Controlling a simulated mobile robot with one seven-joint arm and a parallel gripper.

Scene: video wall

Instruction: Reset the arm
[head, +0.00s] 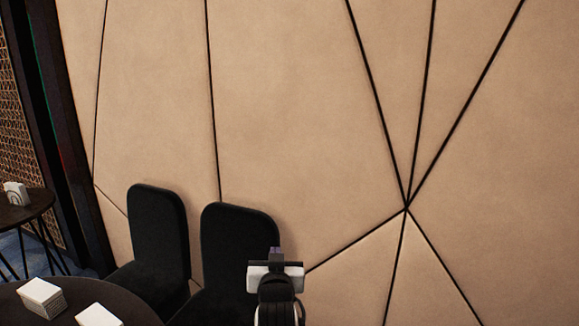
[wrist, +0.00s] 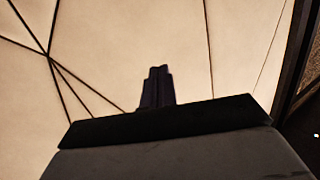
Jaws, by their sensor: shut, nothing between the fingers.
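My gripper (head: 275,253) shows at the bottom of the head view, right of centre of the two chairs, with its fingers together and pointing up. In the wrist view the fingers (wrist: 156,86) stand closed against the beige wall, with nothing between them. My arm's lower part is cut off by the bottom edge of the head view.
Two black chairs (head: 158,228) (head: 238,240) stand against the beige panelled wall (head: 300,120). A dark round table (head: 130,305) with white boxes (head: 42,297) (head: 98,316) is at bottom left. Another small table (head: 22,212) with a white holder (head: 15,193) stands far left.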

